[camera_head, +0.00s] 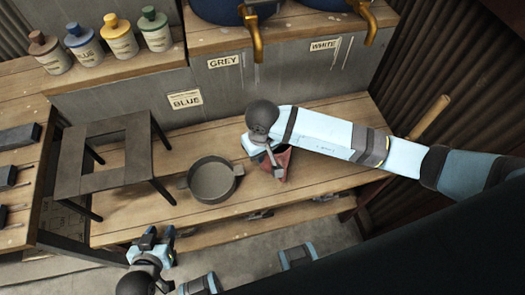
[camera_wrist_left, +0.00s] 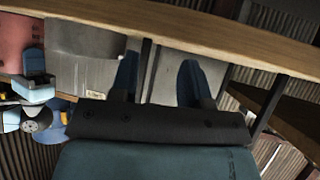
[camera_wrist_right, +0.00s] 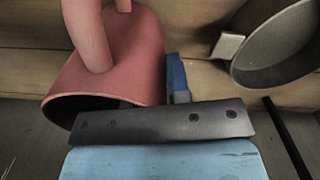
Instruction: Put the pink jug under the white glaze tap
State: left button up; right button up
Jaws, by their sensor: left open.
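The pink jug (camera_head: 283,169) stands on the wooden bench, right of the grey pan and partly hidden by my right gripper (camera_head: 270,158). In the right wrist view the jug (camera_wrist_right: 135,60) shows its handle and open mouth. One finger of my right gripper lies against its outer wall; the other is hidden, apparently inside the mouth, and the jaws look shut on the wall. The white glaze tap (camera_head: 364,22) is brass, beside the WHITE label (camera_head: 323,45), further back and right of the jug. My left gripper (camera_head: 152,240) is open and empty in front of the bench.
A grey pan (camera_head: 213,180) sits left of the jug, with a dark stand (camera_head: 92,182) beyond it. Another brass tap (camera_head: 252,38) hangs near the GREY label (camera_head: 224,62). Glaze bottles (camera_head: 120,40) stand on the upper shelf. The bench top below the WHITE label is partly clear.

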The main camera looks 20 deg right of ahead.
jog(key=shift+o, duration=1)
